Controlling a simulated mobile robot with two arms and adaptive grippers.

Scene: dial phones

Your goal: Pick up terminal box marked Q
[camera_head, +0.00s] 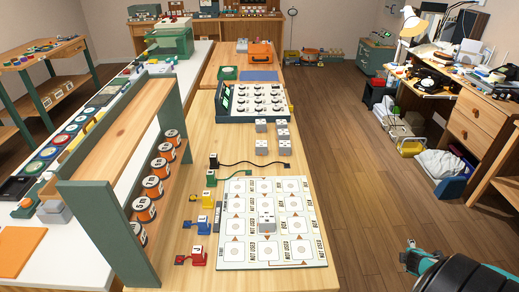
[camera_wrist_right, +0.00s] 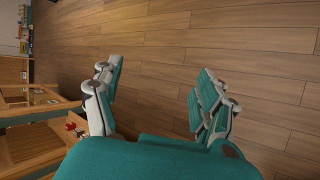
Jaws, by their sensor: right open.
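Several small grey-white terminal boxes (camera_head: 262,146) stand on the wooden workbench beyond the printed board, in the head view. Another grey box (camera_head: 267,221) sits on the board itself. Their letters are too small to read, so I cannot tell which one is marked Q. My right gripper (camera_wrist_right: 158,85) is open and empty over the bare floor in the right wrist view. Part of it shows at the lower right of the head view (camera_head: 412,260), well to the right of the workbench and apart from the boxes. My left gripper is out of view.
The printed board (camera_head: 228,255) lies on the near bench. A dial panel (camera_head: 253,101) stands beyond the boxes. Coloured plugs (camera_head: 206,200) and a wooden rack with orange reels (camera_head: 145,209) are left of the board. The floor (camera_head: 355,165) right of the bench is clear.

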